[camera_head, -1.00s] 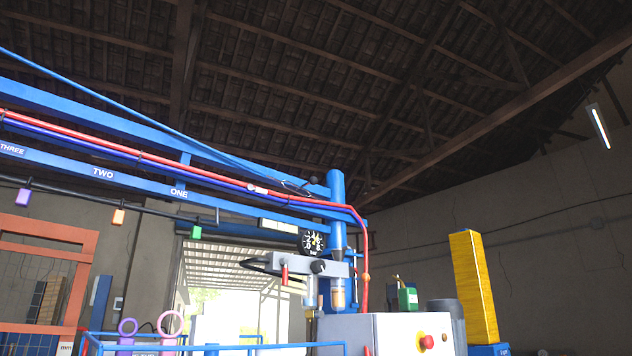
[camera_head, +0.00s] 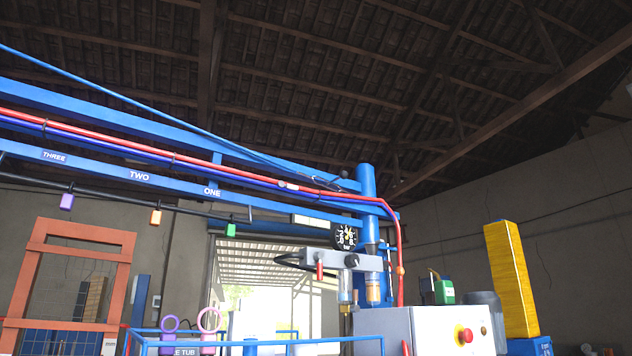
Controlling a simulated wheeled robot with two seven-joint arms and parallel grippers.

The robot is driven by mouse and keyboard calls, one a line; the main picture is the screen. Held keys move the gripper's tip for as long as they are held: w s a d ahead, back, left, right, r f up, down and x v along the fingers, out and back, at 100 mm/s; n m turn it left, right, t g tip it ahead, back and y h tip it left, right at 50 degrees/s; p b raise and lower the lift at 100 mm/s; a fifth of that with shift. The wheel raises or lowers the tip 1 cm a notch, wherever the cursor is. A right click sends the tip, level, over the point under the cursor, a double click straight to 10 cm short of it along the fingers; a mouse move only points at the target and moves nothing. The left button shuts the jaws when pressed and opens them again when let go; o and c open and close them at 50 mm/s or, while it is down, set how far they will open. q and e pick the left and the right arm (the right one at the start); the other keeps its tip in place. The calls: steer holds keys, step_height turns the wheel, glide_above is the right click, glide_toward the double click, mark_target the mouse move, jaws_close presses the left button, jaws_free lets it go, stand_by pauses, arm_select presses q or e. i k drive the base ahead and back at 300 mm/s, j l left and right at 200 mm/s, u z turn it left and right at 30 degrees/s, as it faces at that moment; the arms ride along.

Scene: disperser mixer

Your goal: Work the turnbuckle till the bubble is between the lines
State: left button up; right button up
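A blue jib boom (camera_head: 100,165) runs from the left to a blue post (camera_head: 367,182). A thin blue tie rod (camera_head: 140,90) slopes down above it toward the post top. Small dark fittings (camera_head: 322,183) show where the rod nears the post; I cannot tell whether they are the turnbuckle. A pale strip (camera_head: 308,221) sits under the boom near the post; it may be a level, but no bubble or lines can be made out. Neither of my grippers is in view.
A red hose (camera_head: 240,182) runs along the boom. Purple, orange and green tags hang below it. A round black gauge (camera_head: 347,236) is by the post. A white cabinet (camera_head: 425,328) with a red button and a yellow column (camera_head: 511,280) stand right. A blue rail (camera_head: 250,343) crosses the bottom.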

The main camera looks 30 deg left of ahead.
mark_target(344, 175)
steer(key=i+l+u, duration=0.1)
steer(key=i+u, duration=0.2)
steer(key=u, duration=0.15)
steer(key=i+l+u, duration=0.15)
steer(key=u, duration=0.3)
steer(key=i+l, duration=0.05)
steer(key=i, duration=0.05)
